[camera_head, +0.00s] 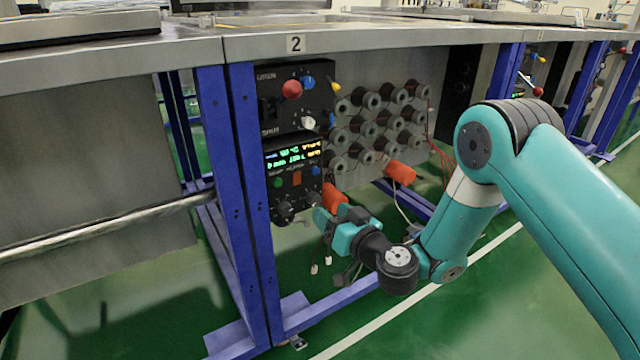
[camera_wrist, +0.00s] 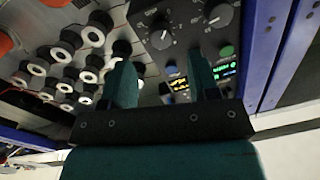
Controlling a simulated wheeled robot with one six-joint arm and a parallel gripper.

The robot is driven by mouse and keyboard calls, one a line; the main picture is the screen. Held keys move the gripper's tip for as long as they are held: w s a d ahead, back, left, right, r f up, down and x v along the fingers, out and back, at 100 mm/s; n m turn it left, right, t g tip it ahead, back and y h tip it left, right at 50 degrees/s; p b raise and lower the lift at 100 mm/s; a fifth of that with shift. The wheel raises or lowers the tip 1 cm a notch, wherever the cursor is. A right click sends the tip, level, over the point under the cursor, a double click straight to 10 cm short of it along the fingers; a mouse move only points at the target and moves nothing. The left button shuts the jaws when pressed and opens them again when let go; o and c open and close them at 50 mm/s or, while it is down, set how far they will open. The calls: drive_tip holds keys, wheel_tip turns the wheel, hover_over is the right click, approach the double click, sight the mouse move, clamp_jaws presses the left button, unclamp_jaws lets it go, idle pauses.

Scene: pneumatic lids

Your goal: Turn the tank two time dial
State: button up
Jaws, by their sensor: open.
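The tank two control box (camera_head: 290,180) hangs under the table's "2" label. Its lower panel has a lit display, several coloured buttons and two dark dials at the bottom, a left dial (camera_head: 283,209) and a right dial (camera_head: 313,198). Their labels are too small to read, so I cannot tell which is the time dial. My gripper (camera_head: 318,217) is open and empty, close to the right dial. In the wrist view the right dial (camera_wrist: 160,38) shows beyond and between my fingertips (camera_wrist: 161,65). The left dial (camera_wrist: 219,15) shows above the right finger. Contact is not visible.
An upper panel (camera_head: 293,90) carries a red button and other knobs. Several black cylindrical valves (camera_head: 373,128) with orange parts (camera_head: 401,172) sit to the right. Blue table legs (camera_head: 240,200) stand just left of the box. Loose cables hang below.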

sight(317, 200)
drive_tip(key=shift+p+x, duration=1.6)
drive_tip(key=shift+x, duration=1.2)
drive_tip(key=shift+c, duration=0.2)
drive_tip(key=shift+d, duration=0.15)
drive_tip(key=c, duration=0.9)
